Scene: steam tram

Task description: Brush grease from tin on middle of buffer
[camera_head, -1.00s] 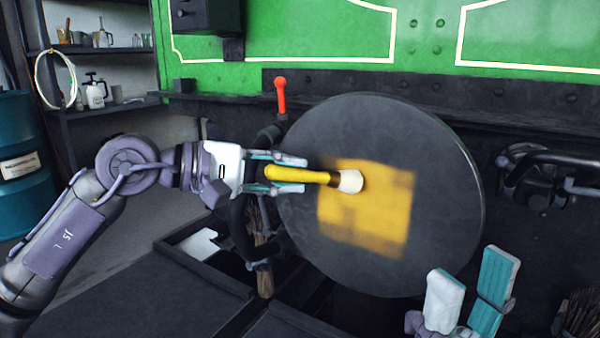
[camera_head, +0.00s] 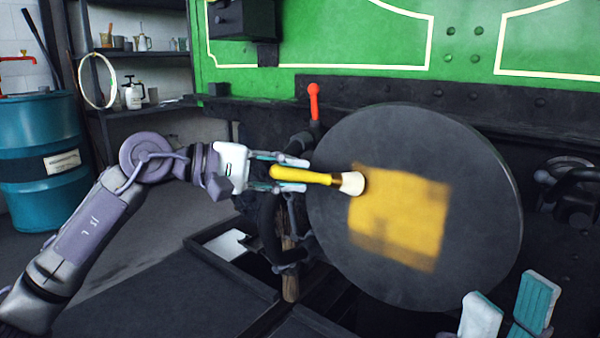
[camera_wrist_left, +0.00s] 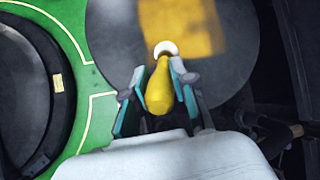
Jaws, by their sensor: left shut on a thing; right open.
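My left gripper (camera_head: 275,173) is shut on the yellow handle of a brush (camera_head: 302,175), which also shows in the left wrist view (camera_wrist_left: 160,88). The brush points right, its pale bristles at the left edge of a yellow grease patch. The dark round buffer (camera_head: 335,240) faces me, with the roughly square grease patch (camera_head: 400,220) over its middle. I cannot tell whether the bristles touch the buffer. My right gripper (camera_head: 508,300) is open and empty at the bottom right, below the buffer's edge. I cannot make out a grease tin.
A red-topped lever (camera_head: 314,100) stands just behind the buffer's upper left. A dark coupling with pipes (camera_head: 570,185) is at the right. A blue drum (camera_head: 45,160) and shelves (camera_head: 140,108) with cans stand at the back left. Dark open-topped boxes (camera_head: 190,290) lie below.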

